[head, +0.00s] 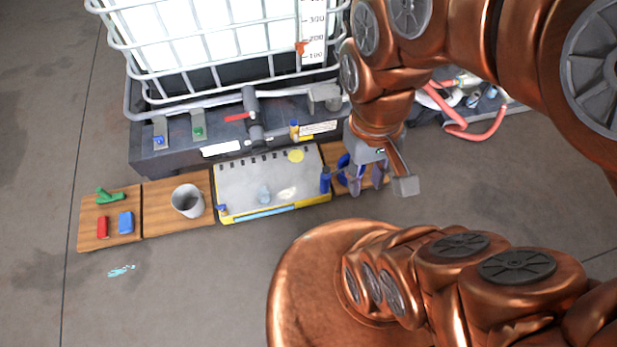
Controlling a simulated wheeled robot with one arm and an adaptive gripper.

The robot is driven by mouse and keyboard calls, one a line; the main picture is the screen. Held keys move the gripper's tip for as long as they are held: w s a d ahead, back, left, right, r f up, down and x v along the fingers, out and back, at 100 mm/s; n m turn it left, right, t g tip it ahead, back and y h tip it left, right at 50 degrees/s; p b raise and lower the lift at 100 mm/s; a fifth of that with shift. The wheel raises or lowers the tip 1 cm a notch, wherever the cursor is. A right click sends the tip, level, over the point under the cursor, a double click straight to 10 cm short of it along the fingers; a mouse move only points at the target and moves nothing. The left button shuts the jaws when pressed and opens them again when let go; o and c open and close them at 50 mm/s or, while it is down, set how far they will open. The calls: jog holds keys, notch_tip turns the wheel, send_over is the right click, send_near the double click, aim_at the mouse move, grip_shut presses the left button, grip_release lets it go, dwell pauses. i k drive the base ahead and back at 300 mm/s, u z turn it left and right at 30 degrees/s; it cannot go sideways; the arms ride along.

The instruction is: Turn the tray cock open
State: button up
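A shallow grey tray with yellow edges (240,187) lies on the wooden boards in front of the black base. A small blue-handled fitting (222,209) sits at its front left corner and may be the tray cock; its setting is too small to read. A blue upright piece (325,179) stands at the tray's right end. My gripper (392,181) hangs right of the tray, apart from it. One finger with a grey pad shows; the other finger is not clear, so I cannot tell its opening.
A caged white tank (215,35) stands on the black base (180,163). The base carries a blue fitting (158,141), a green one (198,131) and a red-handled valve (236,117). A grey cup (187,201) stands left of the tray.

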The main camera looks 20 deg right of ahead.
aim_at(222, 207)
jog(key=u, duration=0.5)
jog(key=k, duration=1.2)
jog(key=z, duration=0.05)
jog(key=i, duration=1.4)
jog(key=u, duration=1.05)
jog(key=i, duration=0.4)
jog(key=u, duration=0.3)
